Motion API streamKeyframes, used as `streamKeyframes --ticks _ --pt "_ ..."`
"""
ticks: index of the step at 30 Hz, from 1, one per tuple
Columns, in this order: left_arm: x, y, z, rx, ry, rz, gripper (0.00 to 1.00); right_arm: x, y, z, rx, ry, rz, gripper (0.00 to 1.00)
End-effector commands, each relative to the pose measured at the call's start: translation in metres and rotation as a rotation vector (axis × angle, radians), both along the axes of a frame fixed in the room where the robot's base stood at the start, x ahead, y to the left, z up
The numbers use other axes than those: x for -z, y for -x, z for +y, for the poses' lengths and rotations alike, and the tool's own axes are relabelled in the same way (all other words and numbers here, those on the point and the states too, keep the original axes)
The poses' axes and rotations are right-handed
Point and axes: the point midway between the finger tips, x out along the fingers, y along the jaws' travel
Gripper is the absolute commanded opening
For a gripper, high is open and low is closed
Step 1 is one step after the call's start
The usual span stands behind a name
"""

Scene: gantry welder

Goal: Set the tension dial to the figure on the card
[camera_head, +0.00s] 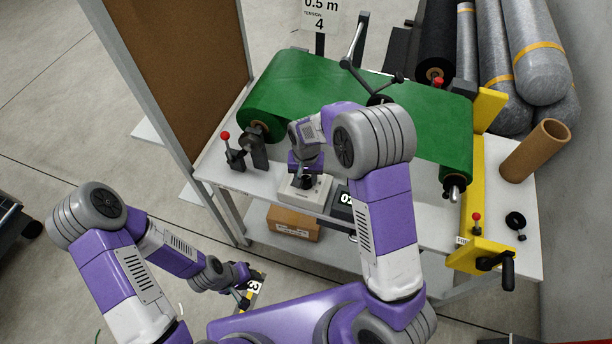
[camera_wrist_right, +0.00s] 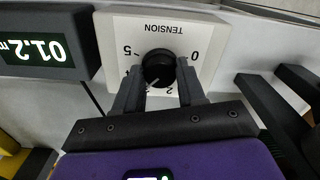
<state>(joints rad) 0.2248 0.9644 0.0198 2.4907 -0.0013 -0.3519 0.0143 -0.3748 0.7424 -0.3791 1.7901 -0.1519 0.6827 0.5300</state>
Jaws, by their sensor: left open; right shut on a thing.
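The card (camera_head: 320,16) at the top of the head view reads "0.5 m" and "TENSION 4". The white tension dial box (camera_head: 306,190) stands on the bench's front part; in the right wrist view its TENSION face (camera_wrist_right: 205,40) shows upside down. My right gripper (camera_head: 305,180) is shut on the black dial knob (camera_wrist_right: 157,66), one finger on each side. The knob's pale pointer line slants to the lower left in the wrist view; the fingers hide some figures, so I cannot tell its exact setting. My left gripper (camera_head: 243,286) is open, low in front of the bench.
A display (camera_wrist_right: 40,48) reading "01.2 m" stands beside the dial box. A green roll of material (camera_head: 350,85) lies behind, with a red-knobbed lever (camera_head: 226,140) to the left. A yellow frame with a crank (camera_head: 485,258) stands at the right. A cardboard box (camera_head: 292,224) sits below.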

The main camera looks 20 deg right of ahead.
Motion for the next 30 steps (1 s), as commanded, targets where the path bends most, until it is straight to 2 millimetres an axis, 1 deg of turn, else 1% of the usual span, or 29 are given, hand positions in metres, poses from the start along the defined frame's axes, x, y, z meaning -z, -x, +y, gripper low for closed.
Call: streamKeyframes --ticks 6,15,21,30 --pt "-0.006 0.0 0.0 0.0 0.0 0.0 0.43 -0.002 -0.001 0.001 0.187 0.0 -0.004 0.09" --pt "-0.012 0.0 0.0 0.0 0.0 0.0 0.43 -0.002 -0.002 0.001 0.374 0.0 -0.005 0.09" --pt "-0.014 0.0 0.0 0.0 0.0 0.0 0.43 -0.002 -0.002 0.001 0.439 -0.001 -0.006 0.09" --pt "-0.015 0.0 0.0 0.0 0.0 0.0 0.43 -0.001 -0.002 0.001 0.467 -0.001 -0.006 0.09"
